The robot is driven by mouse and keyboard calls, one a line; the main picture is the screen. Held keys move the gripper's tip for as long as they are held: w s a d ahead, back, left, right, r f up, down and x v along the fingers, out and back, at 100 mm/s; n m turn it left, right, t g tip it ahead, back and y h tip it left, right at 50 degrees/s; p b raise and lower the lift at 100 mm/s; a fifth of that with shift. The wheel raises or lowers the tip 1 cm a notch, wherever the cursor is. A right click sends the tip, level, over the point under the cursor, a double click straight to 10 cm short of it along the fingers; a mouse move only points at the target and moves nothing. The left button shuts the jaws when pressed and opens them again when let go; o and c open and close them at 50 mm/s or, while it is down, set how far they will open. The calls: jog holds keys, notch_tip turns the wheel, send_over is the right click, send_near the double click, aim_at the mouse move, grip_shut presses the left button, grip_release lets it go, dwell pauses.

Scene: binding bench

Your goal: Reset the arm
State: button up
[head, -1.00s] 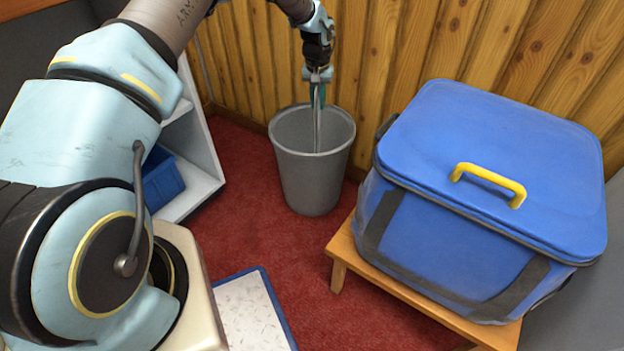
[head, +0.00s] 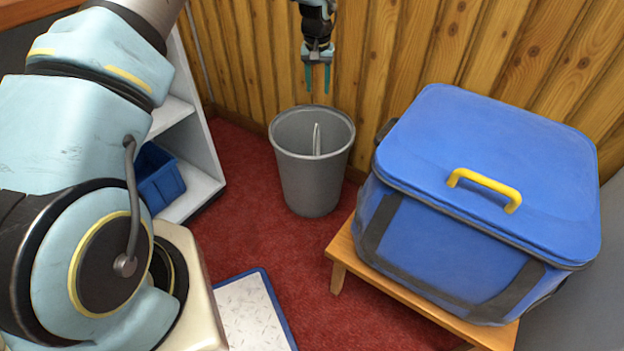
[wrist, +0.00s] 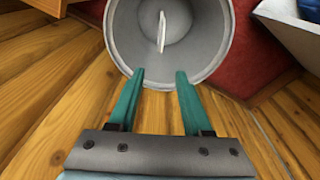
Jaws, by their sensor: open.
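My gripper (head: 317,78) hangs above the grey bin, its two teal fingers pointing down, apart and empty. In the wrist view my gripper (wrist: 158,78) shows its fingers spread, with the bin below and past them. The grey bin (head: 312,183) stands upright on the red carpet against the wood-panelled wall; it also shows in the wrist view (wrist: 122,42). A thin pale object (head: 316,139) stands inside the bin, and in the wrist view it (wrist: 161,32) touches neither finger.
A blue cooler box (head: 470,150) with a yellow handle sits on a wooden stool (head: 345,262) right of the bin. A white shelf (head: 185,190) with a blue tub (head: 158,178) stands at left. A blue-edged white panel (head: 255,312) lies in front. Red carpet lies clear between.

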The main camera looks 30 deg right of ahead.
jog(key=shift+s+a+r, duration=0.1)
jog(key=shift+r, duration=0.7)
jog(key=shift+s+a+r, duration=0.1)
jog(key=shift+r, duration=0.7)
